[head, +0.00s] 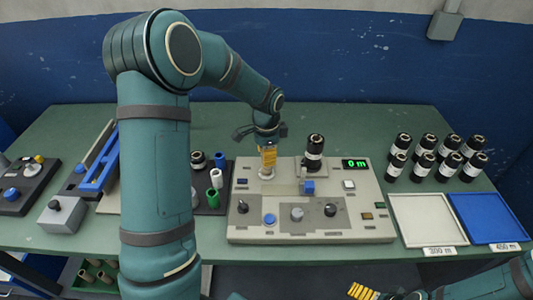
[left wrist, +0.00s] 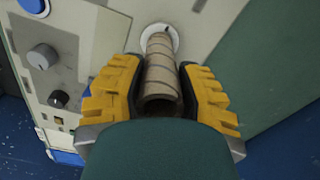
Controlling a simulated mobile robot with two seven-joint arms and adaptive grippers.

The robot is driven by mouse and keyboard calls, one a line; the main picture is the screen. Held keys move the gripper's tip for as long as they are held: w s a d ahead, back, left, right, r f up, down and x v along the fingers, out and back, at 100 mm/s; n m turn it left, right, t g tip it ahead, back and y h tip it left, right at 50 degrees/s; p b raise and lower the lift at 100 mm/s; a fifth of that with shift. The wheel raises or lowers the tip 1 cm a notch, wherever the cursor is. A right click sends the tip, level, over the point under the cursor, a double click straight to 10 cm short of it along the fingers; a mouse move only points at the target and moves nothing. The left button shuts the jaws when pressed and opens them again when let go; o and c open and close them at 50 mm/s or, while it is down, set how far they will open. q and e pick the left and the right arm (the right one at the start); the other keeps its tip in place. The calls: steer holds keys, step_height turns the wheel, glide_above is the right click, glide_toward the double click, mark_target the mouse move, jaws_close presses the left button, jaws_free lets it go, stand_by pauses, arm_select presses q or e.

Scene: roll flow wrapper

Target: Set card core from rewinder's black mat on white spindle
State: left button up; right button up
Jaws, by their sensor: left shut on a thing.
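My left gripper (head: 268,158) is over the left part of the grey rewinder, above a round white base (head: 266,174). In the left wrist view its yellow fingers (left wrist: 160,98) are shut on a brown card core (left wrist: 160,72), one on each side. The core's far end lines up with the white spindle base (left wrist: 173,36) and looks close to it. I cannot tell whether the core is around the spindle, whose post is hidden. The black mat (head: 207,208) lies left of the rewinder. My right gripper (head: 362,292) is at the bottom edge, partly cut off.
The rewinder panel (head: 345,222) carries knobs, a black roll (head: 314,150) and a green display (head: 355,163). White, green and blue cores stand on the mat. Several black rolls (head: 422,150), a white tray (head: 395,205) and a blue tray (head: 490,235) are at right.

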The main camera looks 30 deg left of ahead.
arm_select(q)
steer(key=o, duration=1.6)
steer(key=shift+c, duration=0.2)
steer(key=shift+r+p, duration=1.35)
steer(key=shift+r, duration=0.35)
steer(key=shift+r+p, duration=1.75)
steer(key=shift+r, duration=0.6)
steer(key=shift+f, duration=0.15)
